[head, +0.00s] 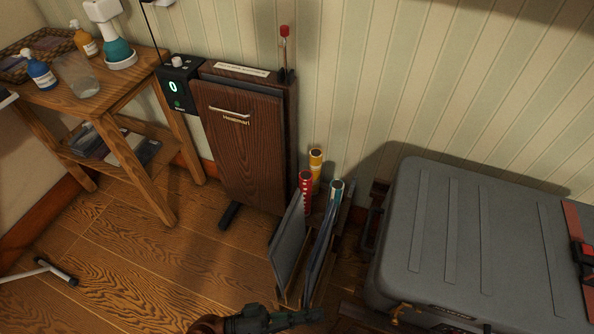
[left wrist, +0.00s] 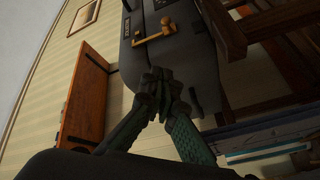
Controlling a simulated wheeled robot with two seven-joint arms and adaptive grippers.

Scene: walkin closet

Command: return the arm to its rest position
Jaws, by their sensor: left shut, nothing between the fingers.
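My left gripper (head: 312,315) shows at the bottom edge of the head view, in front of the wooden magazine rack (head: 284,290). Its dark green fingers are shut and empty. The fingertips also meet in the left wrist view (left wrist: 168,88), with the dark suitcase side and its brass latch (left wrist: 154,38) behind them. Only the end of the left arm shows; the rest is outside the head view. My right gripper is not in view.
A large grey suitcase (head: 465,240) lies at right. A dark wood trouser press (head: 240,145) stands against the wall. A wooden table (head: 132,83) with bottles stands at left. Red, yellow and teal rolls stand in the rack. Floor (head: 130,255) at lower left is mostly clear.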

